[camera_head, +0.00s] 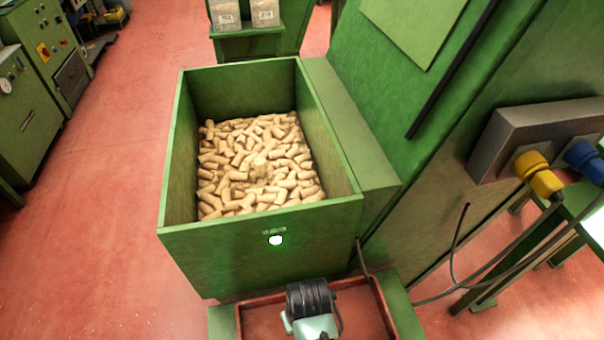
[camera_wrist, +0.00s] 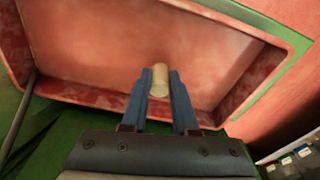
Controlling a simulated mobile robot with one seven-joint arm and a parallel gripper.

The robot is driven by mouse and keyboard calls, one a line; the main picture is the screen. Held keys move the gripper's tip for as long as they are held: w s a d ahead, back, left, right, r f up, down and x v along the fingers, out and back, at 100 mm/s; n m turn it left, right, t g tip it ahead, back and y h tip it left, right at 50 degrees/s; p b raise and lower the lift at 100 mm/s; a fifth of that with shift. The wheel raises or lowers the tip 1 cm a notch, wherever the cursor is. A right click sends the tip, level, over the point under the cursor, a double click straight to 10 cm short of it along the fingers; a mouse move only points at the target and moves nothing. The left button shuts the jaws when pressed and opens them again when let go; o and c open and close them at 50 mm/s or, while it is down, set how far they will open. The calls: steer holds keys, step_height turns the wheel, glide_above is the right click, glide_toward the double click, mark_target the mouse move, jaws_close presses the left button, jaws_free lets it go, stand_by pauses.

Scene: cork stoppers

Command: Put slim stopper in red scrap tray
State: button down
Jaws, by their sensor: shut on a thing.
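A slim tan cork stopper (camera_wrist: 159,73) is held between the fingertips of my gripper (camera_wrist: 160,86) in the wrist view. The gripper is shut on it, and its blue-grey fingers press the two sides. The red scrap tray (camera_wrist: 108,48) lies beneath the stopper, with its rim around the view. Whether the stopper touches the tray floor I cannot tell. In the head view the red tray (camera_head: 362,306) is at the bottom, partly covered by my arm. The fingers and the stopper are hidden there.
A green bin (camera_head: 205,235) full of corks (camera_head: 255,165) stands behind the tray. A green machine (camera_head: 440,150) with a grey socket box (camera_head: 535,125) and hanging cables is at the right. Red floor (camera_head: 100,210) is open at the left.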

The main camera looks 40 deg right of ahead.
steer(key=shift+f, duration=0.75)
steer(key=shift+f, duration=0.1)
steer(key=c, duration=0.7)
jaws_free()
steer(key=r+p, duration=0.1)
steer(key=r, duration=0.3)
steer(key=s+r+p, duration=0.1)
steer(key=r, duration=0.3)
steer(key=r+p, duration=0.1)
steer(key=r, duration=0.3)
steer(key=shift+s+a+r, duration=0.1)
steer(key=shift+s+a, duration=0.05)
steer(key=shift+a, duration=0.1)
